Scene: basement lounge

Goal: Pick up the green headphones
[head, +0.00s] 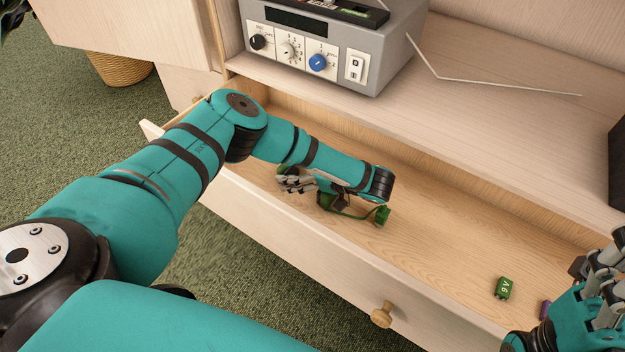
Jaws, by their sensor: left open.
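The green headphones (382,215) lie in the open drawer (430,238), partly hidden under my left wrist. One ear cup and part of the band show at the wrist's lower right. My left gripper (292,182) is over the drawer, left of the visible ear cup. Its grey fingers are open and partly covered by the arm. I cannot tell whether they touch the headphones. My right gripper (604,278) is at the lower right edge, cut off by the frame; whether it is open or shut is unclear.
A green 9V battery (503,288) and a small purple item (545,309) lie at the drawer's right. A grey device (330,50) with knobs stands on the shelf above, a thin pale rod (500,86) beside it. The drawer's front wall has a wooden knob (382,314).

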